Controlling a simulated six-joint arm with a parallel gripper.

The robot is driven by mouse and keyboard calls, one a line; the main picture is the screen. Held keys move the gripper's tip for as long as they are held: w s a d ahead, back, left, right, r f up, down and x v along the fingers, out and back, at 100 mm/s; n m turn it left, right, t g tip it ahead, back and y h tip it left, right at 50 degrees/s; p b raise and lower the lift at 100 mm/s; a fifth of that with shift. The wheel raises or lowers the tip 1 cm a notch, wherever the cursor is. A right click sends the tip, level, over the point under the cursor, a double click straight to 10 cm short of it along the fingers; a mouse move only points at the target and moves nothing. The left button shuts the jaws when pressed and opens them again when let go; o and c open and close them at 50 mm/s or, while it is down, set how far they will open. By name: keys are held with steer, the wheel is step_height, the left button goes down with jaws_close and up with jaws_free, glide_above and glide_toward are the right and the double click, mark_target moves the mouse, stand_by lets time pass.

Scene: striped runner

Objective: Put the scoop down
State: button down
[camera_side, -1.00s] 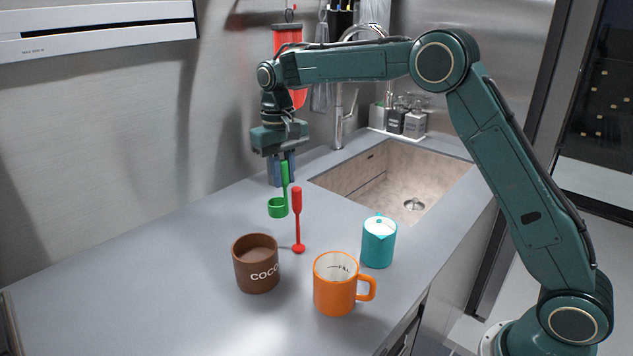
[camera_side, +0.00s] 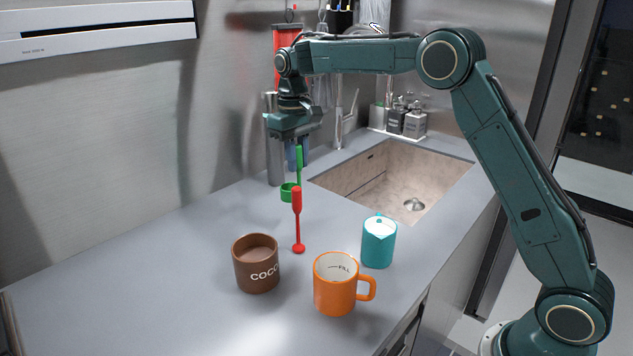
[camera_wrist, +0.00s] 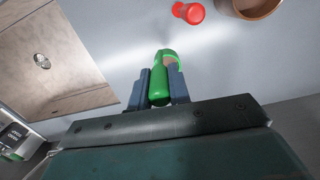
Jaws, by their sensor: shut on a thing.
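The green scoop (camera_side: 287,193) is in my gripper (camera_side: 299,157), its handle upright between the fingers and its cup at the lower end. In the side view it hangs behind the red stirrer (camera_side: 298,215), which partly overlaps it, and appears clear of the grey counter (camera_side: 180,260). In the wrist view the green scoop (camera_wrist: 161,92) shows between the two blue fingers of my gripper (camera_wrist: 161,84), which are shut on its handle.
A brown cocoa mug (camera_side: 255,265), an orange mug (camera_side: 335,288) and a teal lidded pot (camera_side: 379,243) stand toward the front. The sink (camera_side: 360,165) opens at the right. A metal cylinder (camera_side: 275,160) stands behind my gripper. The left counter is clear.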

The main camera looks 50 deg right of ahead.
steer(key=s+d+r+m, duration=0.1)
steer(key=s+d+r, duration=0.1)
steer(key=r, duration=0.3)
steer(key=s+d+r+m, duration=0.1)
steer(key=s+d+r, duration=0.2)
steer(key=r, duration=0.3)
steer(key=shift+d+r, duration=0.25)
steer(key=shift+f, duration=0.1)
step_height(320, 180, down, 16)
steer(key=shift+r, duration=0.2)
steer(key=shift+f, duration=2.1)
steer(key=shift+f, duration=0.2)
steer(key=c, duration=1.3)
jaws_free()
